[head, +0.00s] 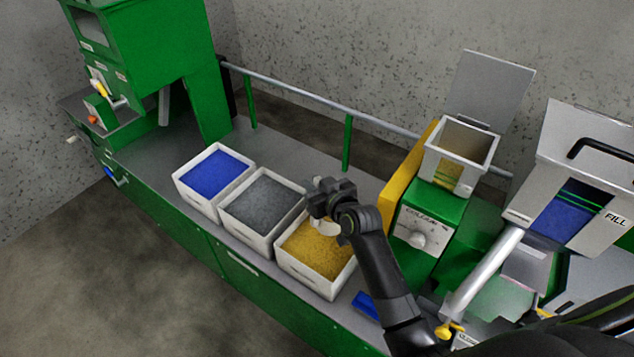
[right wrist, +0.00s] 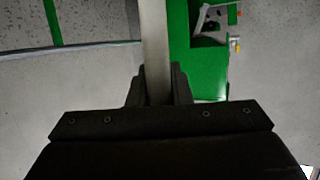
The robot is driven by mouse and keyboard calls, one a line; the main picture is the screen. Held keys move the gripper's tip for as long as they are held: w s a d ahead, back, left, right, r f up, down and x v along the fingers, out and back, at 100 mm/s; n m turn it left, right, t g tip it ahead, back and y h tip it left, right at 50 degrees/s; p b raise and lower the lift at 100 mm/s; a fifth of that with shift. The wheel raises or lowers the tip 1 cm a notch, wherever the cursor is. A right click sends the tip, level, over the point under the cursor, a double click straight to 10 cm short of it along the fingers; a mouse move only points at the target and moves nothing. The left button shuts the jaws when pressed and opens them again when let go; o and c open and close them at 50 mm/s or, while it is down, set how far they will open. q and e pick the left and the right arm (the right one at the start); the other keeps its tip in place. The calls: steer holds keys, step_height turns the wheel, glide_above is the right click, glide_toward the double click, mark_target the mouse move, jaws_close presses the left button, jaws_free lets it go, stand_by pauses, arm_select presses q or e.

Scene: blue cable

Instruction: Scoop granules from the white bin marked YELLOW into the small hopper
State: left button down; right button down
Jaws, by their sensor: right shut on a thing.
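The white bin of yellow granules (head: 307,279) is the nearest of three bins on the grey bench; I cannot read its marking. My right gripper (head: 322,197) is above the back part of this bin. It is shut on a pale handle (right wrist: 154,45), which runs up between the fingers in the right wrist view. A whitish part, likely the scoop (head: 326,229), shows below the gripper over the yellow granules. How full it is cannot be seen. The small hopper (head: 432,160) stands open to the right, with some yellow granules inside. My left gripper is not in view.
White bins of blue granules (head: 184,194) and grey granules (head: 231,222) stand to the left. A larger hopper marked FILL (head: 590,160) is farther right. A rail (head: 310,100) runs behind.

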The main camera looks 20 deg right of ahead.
steer(key=shift+g, duration=0.4)
steer(key=shift+w+a+r+p, duration=0.15)
steer(key=shift+w+r+p, duration=0.05)
steer(key=shift+r+p, duration=0.6)
steer(key=shift+w+a+r+p, duration=0.25)
steer(key=shift+r+p, duration=0.45)
steer(key=shift+p, duration=0.25)
steer(key=shift+w+a+r+p, duration=0.1)
steer(key=shift+w+r+p, duration=0.1)
steer(key=shift+r+p, duration=0.6)
